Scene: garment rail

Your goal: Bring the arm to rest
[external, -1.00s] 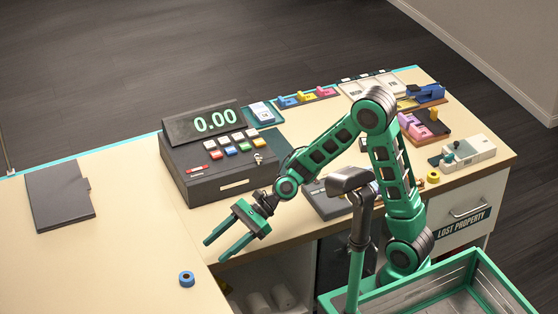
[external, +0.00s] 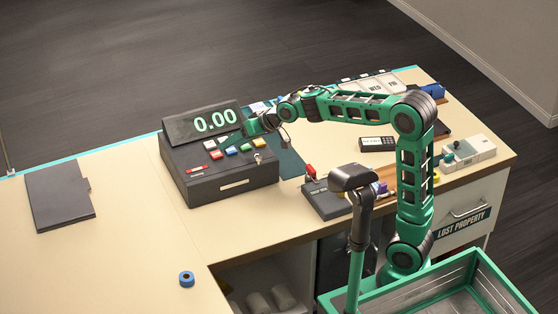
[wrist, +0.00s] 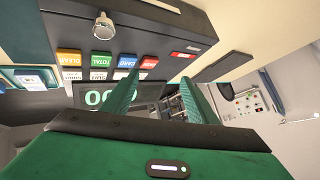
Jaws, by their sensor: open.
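My arm is green with dark joints. It reaches up from the right, over the counter, then left toward the black cash register (external: 220,185). My gripper (external: 243,131) is at the register's upper right, by its display and coloured keys. In the wrist view my gripper (wrist: 160,92) shows two green fingers apart with nothing between them. The register (wrist: 150,30) appears upside down there, its keys and green display digits just beyond the fingers. I cannot tell whether a fingertip touches the register.
A green-rimmed bin (external: 508,283) stands in front. The counter's middle left is clear.

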